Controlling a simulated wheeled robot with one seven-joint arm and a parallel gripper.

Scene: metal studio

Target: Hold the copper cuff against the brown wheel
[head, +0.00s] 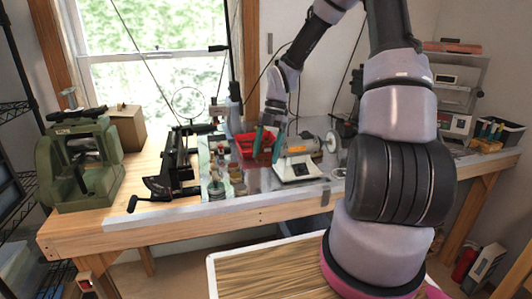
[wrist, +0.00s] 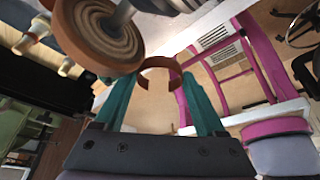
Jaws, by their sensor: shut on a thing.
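The copper cuff (wrist: 161,63) is a C-shaped copper-coloured band, held between the teal fingers of my gripper (wrist: 160,84) in the wrist view. The brown wheel (wrist: 99,32) is a round disc with a ringed face at upper left, on a grey spindle. The cuff's left end lies right at the wheel's lower right rim; I cannot tell whether they touch. In the head view my gripper (head: 268,146) is at the left end of the white polishing machine (head: 299,168). The cuff and brown wheel cannot be made out there.
A red bin (head: 247,145) stands just behind and left of my gripper. Small jars (head: 237,176) are in front on the metal bench top. A pale wheel (head: 332,142) is on the machine's right end. A black-framed tool (head: 176,170) and green press (head: 78,165) stand left.

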